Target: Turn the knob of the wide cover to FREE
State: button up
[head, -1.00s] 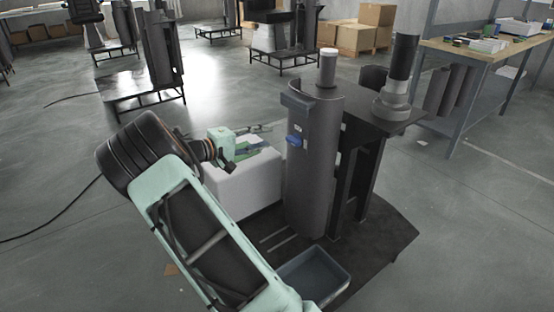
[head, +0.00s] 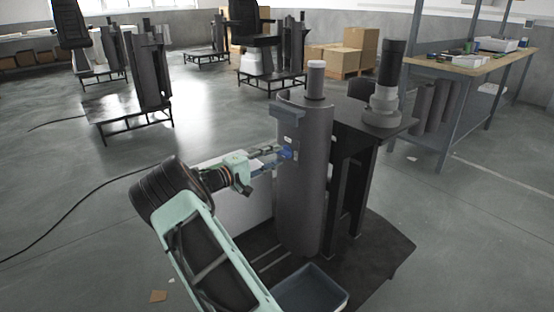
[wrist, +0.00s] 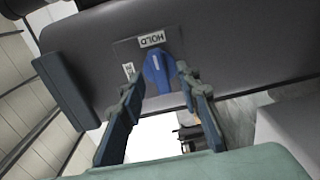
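The wide cover (head: 305,200) is a tall dark grey curved shell on the lift column. Its blue knob (wrist: 158,73) sits on a dark plate in the wrist view, its ridge running roughly up and down the picture. A HOLD label (wrist: 151,39) is just above the knob. A smaller label (wrist: 128,71) is to its left; I cannot read it. My gripper (wrist: 161,82) is open, one finger on each side of the knob, with gaps showing. In the head view the gripper (head: 277,158) reaches the cover from the left and partly hides the knob (head: 287,154).
A dark block (head: 288,104) juts from the cover's upper edge. A blue-grey tray (head: 312,290) lies on the base below. A pale box (head: 240,212) stands behind my arm. A black-and-grey cylinder (head: 386,85) stands on the column's right side. Open floor lies left.

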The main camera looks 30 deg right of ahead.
jog(key=shift+w+d, duration=0.1)
jog(key=shift+d, duration=0.55)
grip_shut()
